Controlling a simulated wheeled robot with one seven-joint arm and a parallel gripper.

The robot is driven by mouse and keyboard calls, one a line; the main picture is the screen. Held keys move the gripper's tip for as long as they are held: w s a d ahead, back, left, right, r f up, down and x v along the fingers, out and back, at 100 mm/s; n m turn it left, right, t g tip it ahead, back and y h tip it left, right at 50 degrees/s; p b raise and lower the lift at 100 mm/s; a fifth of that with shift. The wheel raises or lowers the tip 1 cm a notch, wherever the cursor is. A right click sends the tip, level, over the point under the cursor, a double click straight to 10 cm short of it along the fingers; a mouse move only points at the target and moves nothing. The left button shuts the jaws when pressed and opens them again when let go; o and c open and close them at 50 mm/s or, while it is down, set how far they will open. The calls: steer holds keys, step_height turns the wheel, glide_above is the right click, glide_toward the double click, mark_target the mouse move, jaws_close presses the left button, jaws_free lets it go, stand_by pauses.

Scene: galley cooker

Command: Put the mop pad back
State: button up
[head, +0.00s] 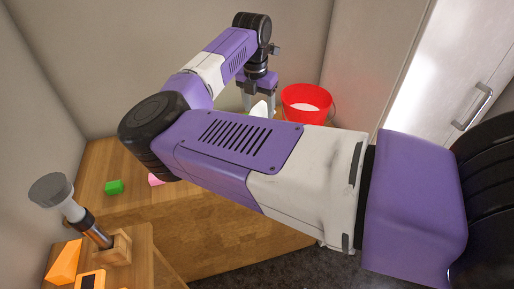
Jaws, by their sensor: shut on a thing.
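My gripper (259,103) points down at the back of the wooden counter, just left of the red bucket (307,104). It is shut on a white thing (261,109), which looks like the mop pad. The lower part of this white thing is hidden behind my own arm, so I cannot tell whether it touches the counter. The bucket is open at the top and shows something pale inside.
A green block (114,187) and a partly hidden pink thing (155,180) lie on the wooden counter (95,165). A grey-topped tool (72,205) stands in a wooden holder at the front left, near an orange wedge (64,263). A white cabinet (440,75) stands right.

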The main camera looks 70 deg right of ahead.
step_height(320, 180, down, 17)
steer(key=p, duration=0.3)
steer(key=shift+r, duration=0.1)
steer(key=o, duration=1.3)
